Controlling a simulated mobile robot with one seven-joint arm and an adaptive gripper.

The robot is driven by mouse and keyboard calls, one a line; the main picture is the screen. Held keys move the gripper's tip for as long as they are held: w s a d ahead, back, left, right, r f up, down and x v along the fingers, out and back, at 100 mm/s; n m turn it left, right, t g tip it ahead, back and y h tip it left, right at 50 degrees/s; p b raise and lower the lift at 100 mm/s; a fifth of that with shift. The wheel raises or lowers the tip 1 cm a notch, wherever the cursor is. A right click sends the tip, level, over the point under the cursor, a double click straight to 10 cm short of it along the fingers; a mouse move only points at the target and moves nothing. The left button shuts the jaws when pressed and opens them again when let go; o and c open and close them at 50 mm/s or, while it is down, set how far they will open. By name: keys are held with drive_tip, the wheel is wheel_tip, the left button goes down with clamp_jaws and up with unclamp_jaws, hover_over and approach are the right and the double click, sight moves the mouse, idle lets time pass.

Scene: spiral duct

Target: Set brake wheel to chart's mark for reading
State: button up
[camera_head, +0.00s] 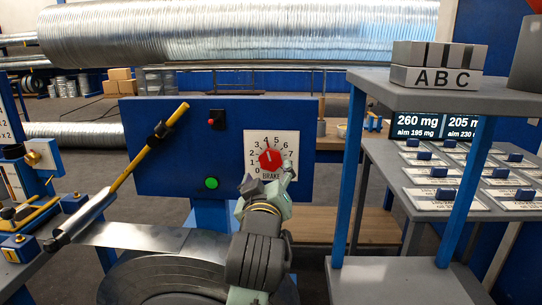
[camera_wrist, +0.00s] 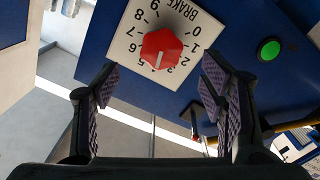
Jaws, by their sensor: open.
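The brake wheel (camera_head: 270,158) is a red knob on a white dial plate (camera_head: 288,147) marked BRAKE, with numbers around it, on a blue panel. Its white pointer line points up, near 4. In the wrist view the red wheel (camera_wrist: 160,48) lies ahead between my fingertips, apart from both, with its line toward the 4 side. My gripper (camera_head: 268,186) is open and empty just below the dial in the head view; its dark padded fingers also show in the wrist view (camera_wrist: 158,82).
The panel (camera_head: 145,168) also carries a green button (camera_head: 211,183) and a red switch (camera_head: 216,118). A yellow-handled lever (camera_head: 140,155) slants across its left side. A coil of strip (camera_head: 165,275) lies below.

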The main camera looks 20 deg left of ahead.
sight(270, 161)
drive_tip(key=p+x, duration=0.1)
drive_tip(key=x, duration=0.8)
drive_tip(key=shift+a+p, duration=0.15)
drive_tip(key=shift+p, duration=0.15)
drive_tip(key=shift+c, duration=0.2)
drive_tip(key=c, duration=1.1)
